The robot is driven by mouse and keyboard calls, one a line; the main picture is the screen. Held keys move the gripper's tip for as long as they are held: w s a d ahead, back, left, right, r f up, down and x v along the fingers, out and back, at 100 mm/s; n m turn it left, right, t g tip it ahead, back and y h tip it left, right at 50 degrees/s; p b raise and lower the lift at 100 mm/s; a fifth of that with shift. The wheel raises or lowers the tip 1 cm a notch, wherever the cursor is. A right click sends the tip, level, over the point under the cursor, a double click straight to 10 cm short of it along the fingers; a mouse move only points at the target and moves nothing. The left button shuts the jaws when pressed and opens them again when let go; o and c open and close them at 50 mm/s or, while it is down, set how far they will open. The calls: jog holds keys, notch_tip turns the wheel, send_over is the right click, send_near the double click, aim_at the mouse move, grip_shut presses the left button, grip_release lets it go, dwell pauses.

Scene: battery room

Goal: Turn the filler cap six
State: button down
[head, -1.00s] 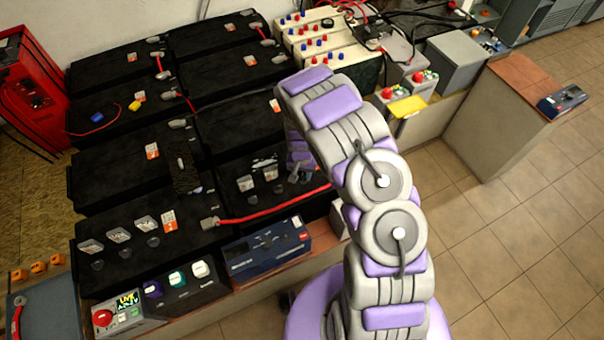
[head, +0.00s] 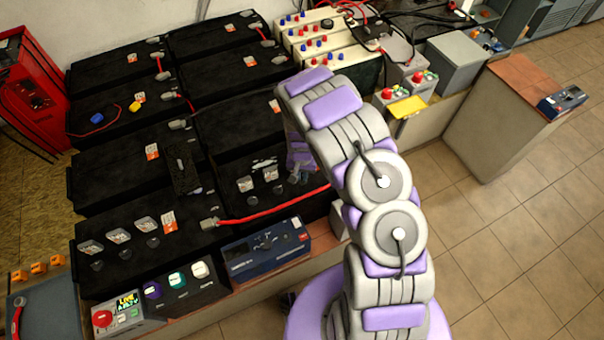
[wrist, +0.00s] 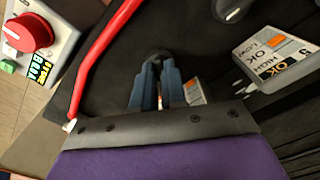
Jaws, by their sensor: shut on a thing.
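My gripper (wrist: 158,75) has its blue fingers closed around a dark round filler cap (wrist: 157,55) on the black battery top in the wrist view. The fingers hide much of the cap, and no number shows on it. A white level card (wrist: 278,55) marked 5, with OK, HIGH and LOW, stands to the right. Another dark cap (wrist: 233,8) is at the top edge. In the head view my gripper (head: 299,175) is low over the right end of the front-middle battery (head: 235,180), beside several level cards and caps; the gripped cap is hidden there.
A blue meter box (head: 268,248) and a box with a red knob (head: 112,318) stand on the front ledge. Several batteries fill the bench behind. Tiled floor (head: 510,250) is open at right.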

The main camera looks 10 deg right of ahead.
jog(key=m+b, duration=0.1)
jog(key=m, duration=0.4)
jog(key=shift+m, duration=0.4)
jog(key=m, duration=0.5)
jog(key=shift+b, duration=0.4)
jog(key=shift+w+m, duration=0.1)
jog(key=shift+m, duration=0.2)
jog(key=c, duration=1.2)
grip_release()
notch_tip(320, 180, up, 17)
jog(key=p, duration=0.3)
jog(key=shift+a+r, duration=0.1)
jog(key=shift+r, duration=0.05)
